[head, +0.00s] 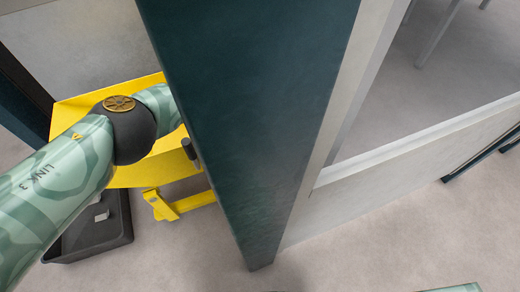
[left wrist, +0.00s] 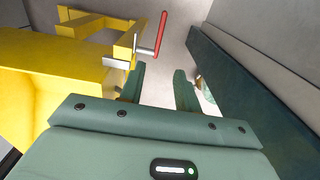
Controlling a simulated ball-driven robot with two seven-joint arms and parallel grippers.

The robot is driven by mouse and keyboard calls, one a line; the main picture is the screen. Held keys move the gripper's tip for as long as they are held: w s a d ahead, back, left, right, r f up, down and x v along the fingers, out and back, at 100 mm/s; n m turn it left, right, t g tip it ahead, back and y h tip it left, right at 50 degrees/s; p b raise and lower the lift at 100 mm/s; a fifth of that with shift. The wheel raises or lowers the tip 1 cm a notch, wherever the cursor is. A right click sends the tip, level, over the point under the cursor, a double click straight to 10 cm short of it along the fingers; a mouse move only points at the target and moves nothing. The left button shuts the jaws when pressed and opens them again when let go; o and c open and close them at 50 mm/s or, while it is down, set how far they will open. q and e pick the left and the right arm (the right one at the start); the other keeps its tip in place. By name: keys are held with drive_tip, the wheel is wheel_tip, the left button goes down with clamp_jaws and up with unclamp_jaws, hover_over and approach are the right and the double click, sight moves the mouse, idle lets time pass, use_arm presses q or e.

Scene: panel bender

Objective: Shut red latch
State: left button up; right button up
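The red latch (left wrist: 161,35) shows in the left wrist view as a slim red bar joined to grey metal pieces at the end of the yellow frame. My left gripper (left wrist: 158,84) is open, with a clear gap between its two fingers. The red bar lies beyond the fingertips, above the left finger in the picture, and appears apart from them. In the head view my left arm reaches over the yellow frame (head: 140,172), and its gripper is hidden behind the dark teal post. The red latch does not show in the head view. My right gripper is not in view.
The tall dark teal post (head: 245,110) stands close to my left arm; a dark panel also runs along the right of the left wrist view (left wrist: 245,85). A dark grey bin (head: 105,232) sits on the floor beneath the arm. Pale framed panels (head: 400,170) stand at right.

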use_arm(q)
wheel_tip(320, 180, down, 16)
drive_tip(key=b, duration=0.8)
drive_tip(key=shift+d, duration=0.1)
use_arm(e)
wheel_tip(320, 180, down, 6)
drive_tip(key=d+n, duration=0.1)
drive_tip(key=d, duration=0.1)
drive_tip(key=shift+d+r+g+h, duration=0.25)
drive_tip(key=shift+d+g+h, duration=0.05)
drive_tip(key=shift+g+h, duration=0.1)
use_arm(q)
clamp_jaws()
